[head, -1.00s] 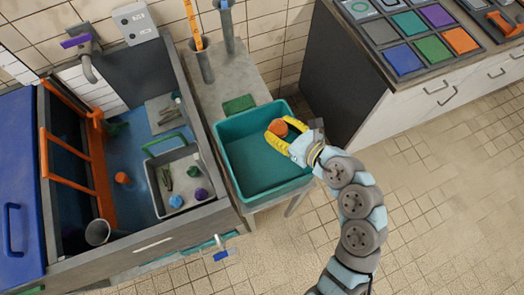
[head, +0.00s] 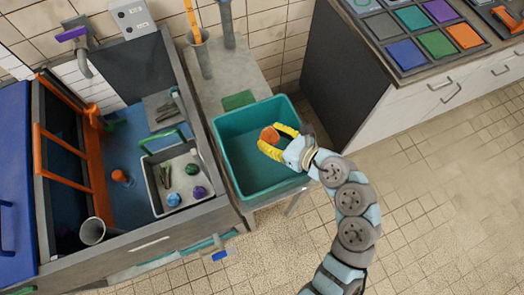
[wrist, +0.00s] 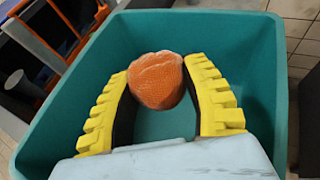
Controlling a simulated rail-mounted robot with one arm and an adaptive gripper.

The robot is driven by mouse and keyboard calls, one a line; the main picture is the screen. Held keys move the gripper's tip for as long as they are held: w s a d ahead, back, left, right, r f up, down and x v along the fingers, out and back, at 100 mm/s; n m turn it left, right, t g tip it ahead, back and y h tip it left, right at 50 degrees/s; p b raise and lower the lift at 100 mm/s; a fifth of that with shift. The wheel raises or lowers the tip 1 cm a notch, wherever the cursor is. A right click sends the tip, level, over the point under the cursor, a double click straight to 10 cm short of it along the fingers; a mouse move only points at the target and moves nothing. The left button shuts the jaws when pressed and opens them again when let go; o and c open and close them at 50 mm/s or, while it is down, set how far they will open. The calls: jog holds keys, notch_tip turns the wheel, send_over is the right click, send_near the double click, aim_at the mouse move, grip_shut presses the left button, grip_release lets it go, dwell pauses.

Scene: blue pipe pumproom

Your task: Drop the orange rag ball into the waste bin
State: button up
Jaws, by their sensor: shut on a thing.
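The orange rag ball (head: 269,135) is between the yellow fingers of my gripper (head: 272,141). The wrist view shows the ball (wrist: 157,80) pinched between both fingertips of my gripper (wrist: 160,75). The teal waste bin (head: 232,170) is an open tub. The ball and fingers are over its opening, and the bin's walls (wrist: 255,35) surround them in the wrist view. I cannot tell exactly how high the ball is above the bin floor.
A sink unit on the left holds a grey tray (head: 157,188) with several small items. An orange object (head: 121,176) lies in the basin. A dark-sided counter (head: 340,85) stands to the right. Tiled floor in front is clear.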

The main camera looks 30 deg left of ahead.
jog(key=o, duration=1.2)
jog(key=v, duration=1.2)
